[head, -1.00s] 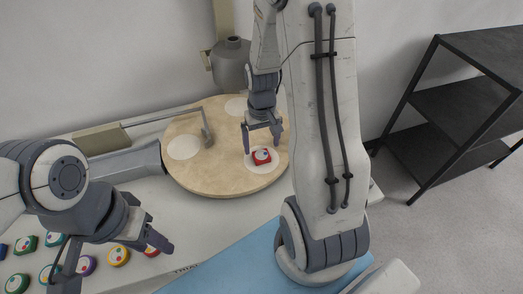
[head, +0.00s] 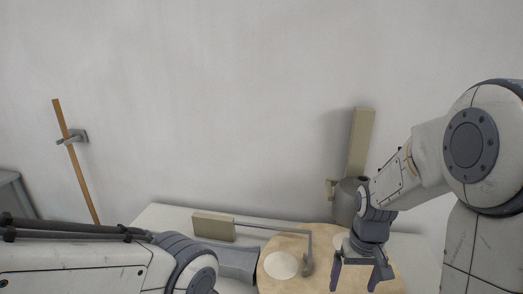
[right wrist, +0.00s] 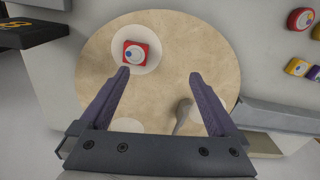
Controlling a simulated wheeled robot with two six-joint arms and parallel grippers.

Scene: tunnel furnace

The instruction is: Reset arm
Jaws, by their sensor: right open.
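My right gripper (head: 361,283) is open and empty above the round tan turntable (head: 291,244) in the head view. In the right wrist view its fingers (right wrist: 164,80) are spread apart over the turntable (right wrist: 185,50). A red block with a white round top (right wrist: 136,53) rests on a white circle of the turntable, beyond the left fingertip in that view and apart from it.
A grey bent-arm fixture (head: 308,252) stands at the turntable, with a beige block (head: 213,226) behind. A grey cylinder (head: 346,203) and beige post (head: 361,140) stand at the back. Several coloured blocks (right wrist: 301,19) lie on the white table. A wooden stick (head: 76,165) hangs on the wall.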

